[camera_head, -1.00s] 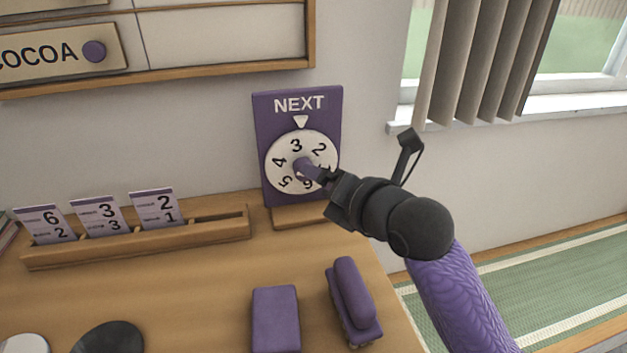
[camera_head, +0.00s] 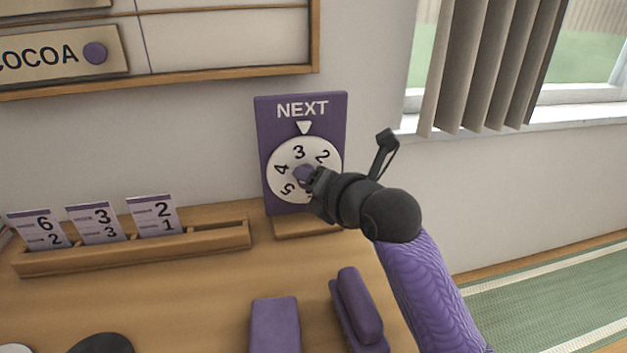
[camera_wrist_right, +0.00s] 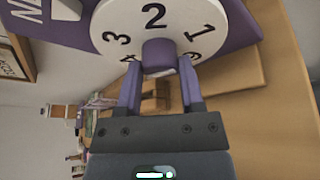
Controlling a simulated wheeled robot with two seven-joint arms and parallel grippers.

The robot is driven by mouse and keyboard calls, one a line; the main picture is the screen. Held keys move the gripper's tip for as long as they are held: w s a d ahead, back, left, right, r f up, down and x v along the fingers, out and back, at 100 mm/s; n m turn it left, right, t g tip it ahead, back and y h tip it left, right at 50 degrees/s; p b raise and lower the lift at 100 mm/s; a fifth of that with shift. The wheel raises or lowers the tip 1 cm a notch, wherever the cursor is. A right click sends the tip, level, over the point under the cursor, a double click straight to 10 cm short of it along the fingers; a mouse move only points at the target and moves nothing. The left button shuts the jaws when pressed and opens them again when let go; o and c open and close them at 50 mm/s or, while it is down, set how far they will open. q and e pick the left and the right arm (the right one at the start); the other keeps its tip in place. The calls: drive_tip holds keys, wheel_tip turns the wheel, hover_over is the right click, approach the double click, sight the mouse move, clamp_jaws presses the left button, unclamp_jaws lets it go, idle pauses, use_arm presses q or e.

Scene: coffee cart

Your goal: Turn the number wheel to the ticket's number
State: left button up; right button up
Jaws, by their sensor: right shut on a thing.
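A purple board marked NEXT (camera_head: 265,135) stands on a wooden base, with a white pointer triangle (camera_head: 304,127) above the white number wheel (camera_head: 276,163). The 3 lies just under the pointer, slightly left of its tip; 2 is to its right, 4 and 5 on the left. The lower right of the wheel is hidden by my right gripper (camera_head: 311,178). It is shut on the purple centre knob (camera_wrist_right: 159,52), with a finger on either side in the wrist view. Tickets reading 6 over 2 (camera_head: 36,230), 3 over 3 (camera_head: 97,223) and 2 over 1 (camera_head: 155,215) stand in a rack. My left gripper is not in view.
The wooden ticket rack (camera_head: 130,258) is left of the board, its right end empty. A purple block (camera_head: 275,325) and a purple padded object (camera_head: 359,310) lie in front. A dark round thing (camera_head: 100,344) is at the lower left.

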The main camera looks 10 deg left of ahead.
clamp_jaws()
drive_tip(key=shift+m+p, duration=0.4)
drive_tip(key=shift+m, duration=0.2)
drive_tip(key=shift+d+f+m+y, duration=0.1)
drive_tip(key=shift+f+m+y, duration=0.1)
drive_tip(key=shift+m+y, duration=0.35)
drive_tip(key=shift+f+m+t+y+b, duration=0.1)
drive_tip(key=shift+m+t+y+b, duration=0.3)
drive_tip(key=shift+m, duration=0.35)
drive_tip(key=shift+m+y, duration=0.35)
drive_tip(key=shift+m, duration=0.35)
drive_tip(key=shift+b, duration=0.3)
